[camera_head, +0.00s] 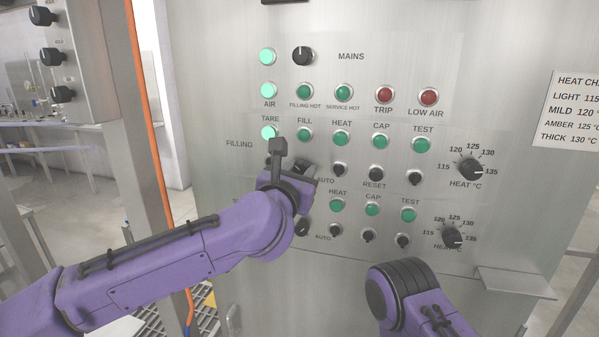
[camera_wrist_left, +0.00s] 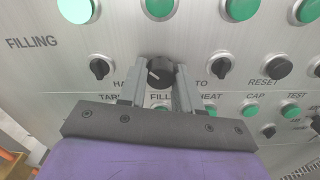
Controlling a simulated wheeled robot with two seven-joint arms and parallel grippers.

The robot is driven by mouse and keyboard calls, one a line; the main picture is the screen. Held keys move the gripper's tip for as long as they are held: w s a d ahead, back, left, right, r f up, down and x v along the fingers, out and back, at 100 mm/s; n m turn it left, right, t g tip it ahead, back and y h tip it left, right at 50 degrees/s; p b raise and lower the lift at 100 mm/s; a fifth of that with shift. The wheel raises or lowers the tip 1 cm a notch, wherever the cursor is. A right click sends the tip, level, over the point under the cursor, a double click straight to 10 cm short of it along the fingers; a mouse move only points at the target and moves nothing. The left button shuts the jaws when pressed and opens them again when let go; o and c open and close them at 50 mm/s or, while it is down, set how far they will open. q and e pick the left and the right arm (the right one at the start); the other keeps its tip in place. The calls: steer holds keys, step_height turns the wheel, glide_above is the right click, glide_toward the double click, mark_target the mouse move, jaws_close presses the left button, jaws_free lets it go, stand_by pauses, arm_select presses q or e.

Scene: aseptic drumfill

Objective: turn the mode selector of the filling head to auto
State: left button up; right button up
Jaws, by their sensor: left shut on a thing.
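The mode selector (camera_wrist_left: 159,71) is a black round knob with a pale pointer mark, in the FILLING row of the steel panel. In the left wrist view it sits between the partly covered HAND and AUTO labels. Its pointer mark appears slanted toward the lower left, on the HAND side. My left gripper (camera_wrist_left: 160,82) has one finger on each side of the knob and is shut on it. In the head view my left gripper (camera_head: 304,174) is against the panel and mostly hides the knob. My right gripper is out of view.
Other black switches, such as RESET (camera_head: 376,174), and green lamps (camera_head: 341,138) surround the selector. A second row of controls lies below. HEAT dials (camera_head: 470,169) are at right. A small ledge (camera_head: 515,283) juts out at lower right.

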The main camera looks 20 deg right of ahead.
arm_select(q)
steer(key=m, duration=0.4)
steer(key=shift+r+m+p, duration=0.15)
steer(key=shift+m+p, duration=0.15)
steer(key=shift+p, duration=0.05)
steer(key=m+p, duration=0.1)
steer(key=m, duration=0.3)
steer(key=shift+m, duration=0.3)
steer(key=m+p, duration=0.1)
steer(key=m, duration=0.3)
steer(key=shift+m, duration=0.3)
steer(key=shift+m+p, duration=0.7)
steer(key=shift+m, duration=1.3)
steer(key=o, duration=1)
steer(key=shift+o, duration=0.2)
steer(key=shift+a, duration=0.1)
